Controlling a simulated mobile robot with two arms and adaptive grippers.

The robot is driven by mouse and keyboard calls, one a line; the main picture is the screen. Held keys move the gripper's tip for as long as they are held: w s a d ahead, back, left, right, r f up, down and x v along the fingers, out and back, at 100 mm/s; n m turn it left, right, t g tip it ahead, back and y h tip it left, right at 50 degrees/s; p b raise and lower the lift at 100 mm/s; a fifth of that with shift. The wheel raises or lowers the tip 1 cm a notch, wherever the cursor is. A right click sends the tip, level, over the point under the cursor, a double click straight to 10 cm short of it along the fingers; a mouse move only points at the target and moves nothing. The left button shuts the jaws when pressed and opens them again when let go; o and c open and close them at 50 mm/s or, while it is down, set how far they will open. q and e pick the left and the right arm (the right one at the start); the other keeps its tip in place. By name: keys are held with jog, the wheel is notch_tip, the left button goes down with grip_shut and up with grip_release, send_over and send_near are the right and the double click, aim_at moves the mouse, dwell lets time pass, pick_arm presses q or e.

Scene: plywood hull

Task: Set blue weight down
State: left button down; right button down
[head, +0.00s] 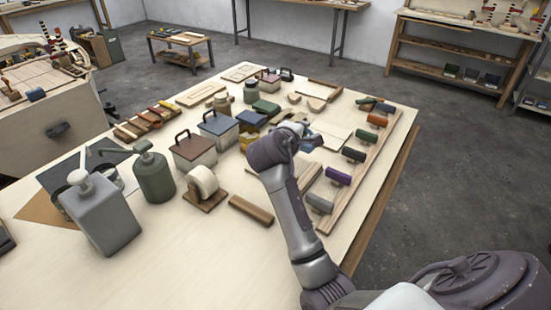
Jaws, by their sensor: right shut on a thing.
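My right arm reaches in from the lower right over the plywood table (200,270). Its gripper (303,133) is over the right-middle part of the table, largely hidden behind my own wrist. It is shut on the blue weight, of which only a small blue part (307,147) shows beside the wrist. Whether the weight touches the surface below cannot be told. My left gripper is not in view.
Lidded boxes with handles (194,151) stand left of my gripper. A wooden rail (370,165) with several coloured rollers runs along the right edge. A tape roll (202,181), a green pump bottle (154,177) and a grey one (101,218) stand nearer. The front table area is bare.

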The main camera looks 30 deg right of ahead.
jog(key=shift+w+a+f+p, duration=0.2)
jog(key=shift+w+a+f, duration=0.35)
jog(key=shift+a+f, duration=0.65)
jog(key=shift+w+a+f+p, duration=0.25)
jog(key=shift+w+a+f, duration=0.25)
jog(key=shift+a+f, duration=0.6)
jog(key=shift+w+a+f+p, duration=0.2)
jog(key=shift+w+a+f, duration=0.5)
jog(key=shift+f, duration=0.85)
jog(key=shift+s+a+f, duration=0.1)
jog(key=shift+s+f, duration=0.05)
jog(key=c, duration=1.2)
grip_release()
jog(key=shift+s, duration=0.1)
